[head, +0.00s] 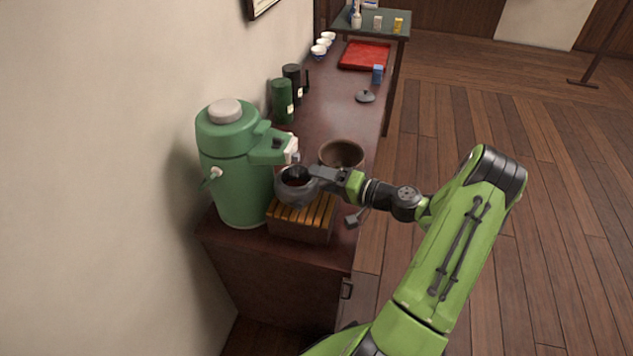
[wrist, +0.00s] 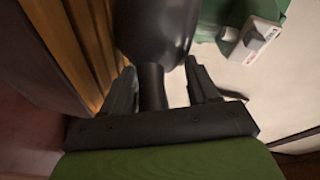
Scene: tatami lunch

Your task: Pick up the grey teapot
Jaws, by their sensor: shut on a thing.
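The grey teapot (head: 295,193) is at the near end of the counter, over the slatted wooden box and close below the green dispenser's spout. It has no lid on, and its dark inside shows. My gripper (head: 322,177) reaches it from the right and is shut on its side handle. In the wrist view the dark handle (wrist: 152,88) stands between the two fingers of my gripper (wrist: 166,88), with the rounded teapot body (wrist: 155,28) beyond. I cannot tell whether the teapot touches the slats. A grey lid (head: 365,97) lies farther back on the counter.
The green dispenser (head: 240,185) stands left of the teapot, against the wall. The slatted box (head: 300,222) is below. A brown bowl (head: 342,154) is just behind my gripper. Green and black canisters (head: 283,101) stand along the wall. A red tray (head: 364,56) lies farther back.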

